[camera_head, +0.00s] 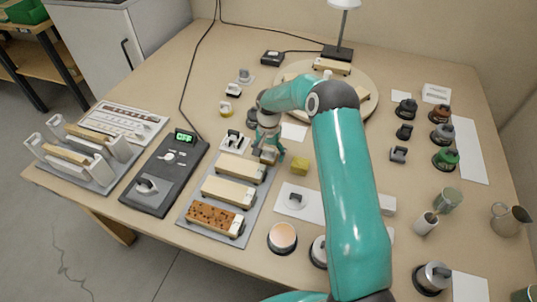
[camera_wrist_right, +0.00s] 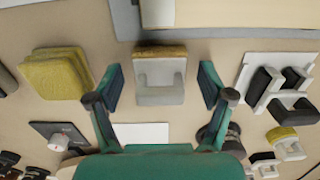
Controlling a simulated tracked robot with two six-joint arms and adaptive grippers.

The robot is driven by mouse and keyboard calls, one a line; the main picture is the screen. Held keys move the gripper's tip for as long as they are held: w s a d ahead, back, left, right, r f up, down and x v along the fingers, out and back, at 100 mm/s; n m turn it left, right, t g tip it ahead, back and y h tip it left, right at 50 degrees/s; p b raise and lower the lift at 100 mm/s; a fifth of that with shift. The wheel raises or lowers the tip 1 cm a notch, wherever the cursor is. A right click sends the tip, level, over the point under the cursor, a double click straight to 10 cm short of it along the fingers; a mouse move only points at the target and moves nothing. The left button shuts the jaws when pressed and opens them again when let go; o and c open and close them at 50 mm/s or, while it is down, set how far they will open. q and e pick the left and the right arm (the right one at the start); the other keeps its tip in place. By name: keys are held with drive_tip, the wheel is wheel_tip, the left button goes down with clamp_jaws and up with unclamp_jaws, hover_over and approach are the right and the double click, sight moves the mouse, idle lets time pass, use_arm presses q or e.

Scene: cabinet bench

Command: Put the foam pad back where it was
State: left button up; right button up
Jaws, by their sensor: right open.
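My right gripper (camera_head: 268,152) reaches down just behind the grey board. In the right wrist view its fingers (camera_wrist_right: 160,85) are open on both sides of a grey handled block (camera_wrist_right: 160,94) with a yellow-brown pad on its far edge. Gaps show between the block and both fingers. A plain yellow block (camera_head: 299,165) lies to the right of the gripper and shows at upper left in the wrist view (camera_wrist_right: 56,74). A white-handled piece with a yellow pad (camera_head: 233,90) stands farther back. I cannot tell which of these is the foam pad. My left gripper is out of view.
The grey board (camera_head: 262,192) holds two wooden blocks and a brown speckled one. A dark control box (camera_head: 164,172) is left of it. A white plate (camera_head: 300,203) and orange-topped round dish (camera_head: 282,238) are close. Cups and knobs crowd the right side.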

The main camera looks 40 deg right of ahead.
sight(269, 150)
wheel_tip(269, 150, up, 11)
drive_tip(key=p, duration=0.5)
drive_tip(key=shift+r, duration=0.15)
